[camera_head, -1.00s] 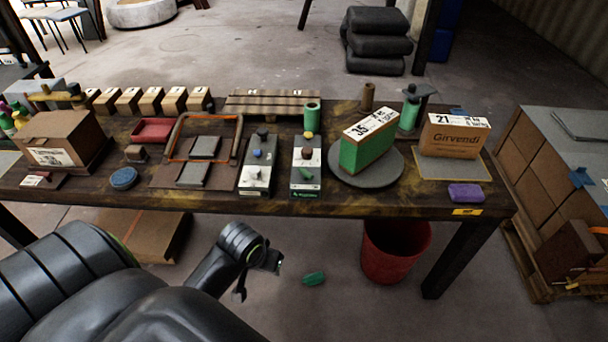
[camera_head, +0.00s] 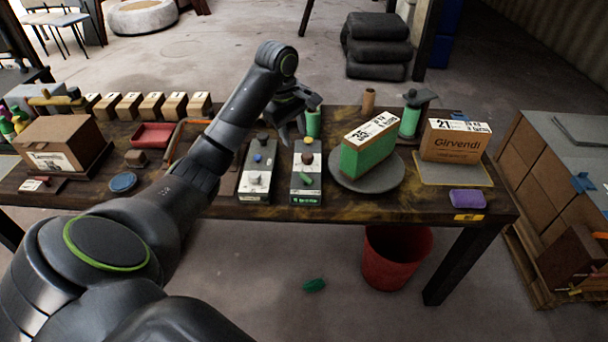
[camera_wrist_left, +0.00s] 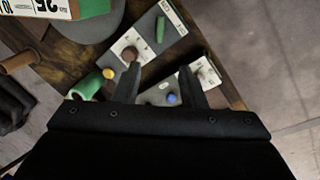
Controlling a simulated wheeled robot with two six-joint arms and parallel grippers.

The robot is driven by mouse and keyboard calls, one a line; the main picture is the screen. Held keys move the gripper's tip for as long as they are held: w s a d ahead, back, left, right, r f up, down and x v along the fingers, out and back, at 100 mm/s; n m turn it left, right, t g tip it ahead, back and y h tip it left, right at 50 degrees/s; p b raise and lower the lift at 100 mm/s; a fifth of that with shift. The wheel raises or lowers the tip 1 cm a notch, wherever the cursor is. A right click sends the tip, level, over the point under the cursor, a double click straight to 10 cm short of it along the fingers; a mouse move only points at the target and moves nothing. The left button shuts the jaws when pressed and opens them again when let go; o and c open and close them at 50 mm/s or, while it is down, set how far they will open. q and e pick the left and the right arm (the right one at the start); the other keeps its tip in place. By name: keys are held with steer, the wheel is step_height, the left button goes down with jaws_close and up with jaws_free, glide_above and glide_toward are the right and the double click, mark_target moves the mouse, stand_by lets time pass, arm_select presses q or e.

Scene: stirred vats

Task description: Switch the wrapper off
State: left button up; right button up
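The wrapper's grey turntable (camera_head: 368,181) carries a green-wrapped box (camera_head: 369,148); the turntable also shows in the left wrist view (camera_wrist_left: 97,27). Left of it stand two control boxes. The nearer-to-turntable box (camera_head: 306,197) has a brown knob (camera_wrist_left: 129,54), a green lever (camera_wrist_left: 160,30) and a yellow button (camera_wrist_left: 108,73). Labels are too small to read. My left gripper (camera_head: 291,137) is open and empty above the boxes' far ends. My right gripper is out of view.
A green roll (camera_head: 313,122) stands just behind the boxes, close to my gripper. A brown tube (camera_head: 368,100) is further back. A cardboard box (camera_head: 456,142) sits right of the turntable, a purple block (camera_head: 467,199) at the front edge. A red bin (camera_head: 396,262) is below.

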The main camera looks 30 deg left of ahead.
mark_target(304, 176)
arm_select(q)
steer(key=w+f+b, duration=0.1)
steer(key=f, duration=0.4)
steer(key=w+f+b, duration=0.1)
steer(key=f, duration=0.5)
steer(key=w+f+b, duration=0.1)
steer(key=f, duration=0.5)
steer(key=shift+w+d+b, duration=0.15)
steer(key=shift+d+b, duration=0.15)
steer(key=shift+d, duration=0.05)
jaws_close()
